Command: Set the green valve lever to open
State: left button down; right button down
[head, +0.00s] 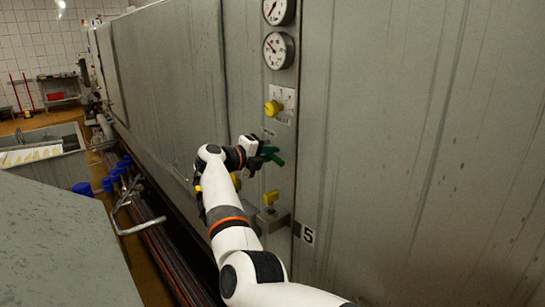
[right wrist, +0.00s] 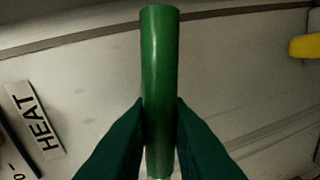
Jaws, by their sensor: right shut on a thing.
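The green valve lever (right wrist: 160,60) stands upright through the middle of the right wrist view as a smooth green rod. My right gripper (right wrist: 160,125) is shut on it, with one dark green finger touching each side. In the head view the lever (head: 275,159) shows as a small green piece at the panel, partly hidden by my right gripper (head: 262,155). The lever's base and pivot are hidden. My left gripper is not in view.
A HEAT label (right wrist: 34,120) lies beside the lever. On the panel, a yellow knob (head: 272,108) and two gauges (head: 278,50) sit above, and a yellow valve handle (head: 271,197) sits below. Pipes with blue caps (head: 108,183) run at the left.

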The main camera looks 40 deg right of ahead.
jog(key=shift+r+n+p, duration=0.35)
jog(key=shift+r+n, duration=0.15)
jog(key=shift+n, duration=0.1)
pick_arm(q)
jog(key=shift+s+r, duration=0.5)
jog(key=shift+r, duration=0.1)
pick_arm(e)
jog(key=shift+g, duration=0.3)
jog(key=c, duration=1.4)
grip_release()
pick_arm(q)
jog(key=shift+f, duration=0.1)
